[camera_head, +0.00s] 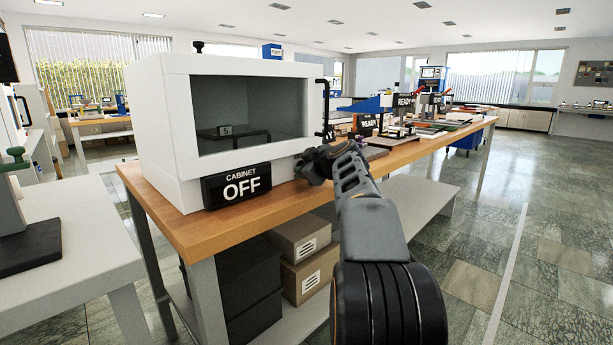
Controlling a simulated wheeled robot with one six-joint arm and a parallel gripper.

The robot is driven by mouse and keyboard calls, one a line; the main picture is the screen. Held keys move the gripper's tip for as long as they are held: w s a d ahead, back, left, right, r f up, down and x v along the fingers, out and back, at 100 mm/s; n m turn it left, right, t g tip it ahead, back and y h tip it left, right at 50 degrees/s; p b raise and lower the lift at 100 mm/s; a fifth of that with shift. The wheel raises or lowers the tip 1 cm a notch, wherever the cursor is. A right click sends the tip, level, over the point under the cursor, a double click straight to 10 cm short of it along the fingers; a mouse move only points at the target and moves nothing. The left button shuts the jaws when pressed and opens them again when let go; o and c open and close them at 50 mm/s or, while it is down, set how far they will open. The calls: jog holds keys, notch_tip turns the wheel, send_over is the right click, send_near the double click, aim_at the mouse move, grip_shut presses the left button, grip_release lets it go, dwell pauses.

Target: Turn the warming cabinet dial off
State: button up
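The white warming cabinet (165,120) stands on a wooden-topped bench, with a dark window in its front. A black sign (237,186) below the window reads "CABINET OFF". A dark lobed shape, which looks like the dial (312,166), sits at the lower right of the cabinet front. My gripper (333,158) reaches up from the lower right and is right at the dial, overlapping it in the picture. I cannot tell whether they touch. The fingertips are dark against the dark dial, so their opening does not show clearly.
A black vertical handle (322,108) is on the cabinet's right edge. The bench top (235,228) is bare in front of the cabinet. Boxes (304,272) lie on the shelf below. Presses with "READY" signs stand farther along the bench. The floor at right is clear.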

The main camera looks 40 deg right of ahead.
dwell(0.4)
jog(key=o, duration=0.9)
jog(key=shift+r+p, duration=0.15)
jog(key=shift+p, duration=0.4)
